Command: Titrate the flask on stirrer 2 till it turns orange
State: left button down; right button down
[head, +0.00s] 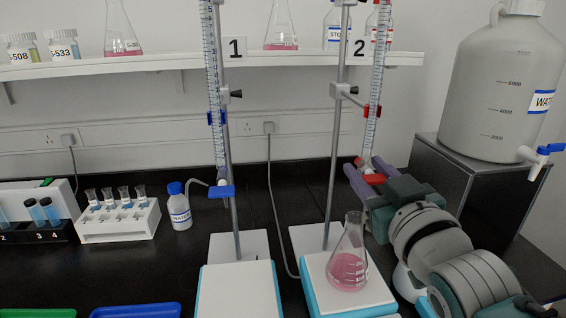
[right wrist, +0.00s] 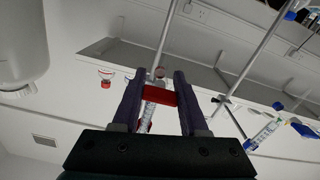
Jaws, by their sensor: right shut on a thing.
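A conical flask (head: 348,262) with pink liquid stands upright on the white-topped stirrer (head: 318,275) at the right, below the label 2. A burette (head: 375,95) with a red clamp is held on a stand above it. My right gripper (head: 365,168) is shut on the burette's red stopcock handle (head: 374,179), up and right of the flask's mouth. The right wrist view shows the red handle (right wrist: 160,95) between the purple fingers. The burette's tip is hidden by the gripper. My left gripper is not in view.
A second burette (head: 212,100) with a blue stopcock (head: 221,192) hangs over an empty stirrer (head: 237,290). A wash bottle (head: 179,207) and vial rack (head: 120,222) stand left. A large water carboy (head: 497,85) on a metal box (head: 470,185) stands right of my arm.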

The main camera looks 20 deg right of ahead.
dwell(0.4)
jog(key=shift+c, duration=2.2)
grip_release()
jog(key=v, duration=1)
